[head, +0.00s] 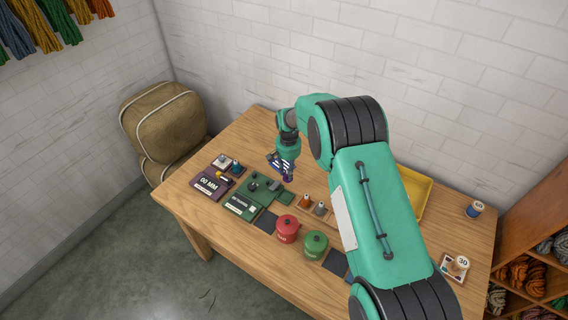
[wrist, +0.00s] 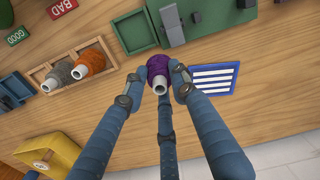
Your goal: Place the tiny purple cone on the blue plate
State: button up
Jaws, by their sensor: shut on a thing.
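The tiny purple cone (wrist: 158,66) is a wound purple cone with a pale tip, held between the fingertips of my gripper (wrist: 161,82) in the wrist view. In the head view my gripper (head: 285,170) is over the back left of the table, with a little purple showing below it. The blue plate (wrist: 232,92), flat with white stripes, lies on the table just right of the cone in the wrist view. In the head view it shows partly behind my gripper (head: 272,160). The cone's height above the table is hard to tell.
A wooden tray (wrist: 41,74) holds an orange cone (wrist: 88,63) and a grey cone (wrist: 60,73). Green gauge equipment (head: 240,205), a red pot (head: 287,229) and a green pot (head: 315,245) stand nearby. A yellow bin (head: 424,190) is partly behind my arm.

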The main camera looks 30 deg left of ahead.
jog(key=w+a, duration=0.6)
jog(key=shift+w+f, duration=0.15)
jog(key=shift+f, duration=0.25)
jog(key=shift+f, duration=0.15)
jog(key=shift+f, duration=1.6)
jog(key=shift+f, duration=0.2)
jog(key=o, duration=1.1)
jog(key=shift+r, duration=0.15)
notch_tip(320, 180, up, 12)
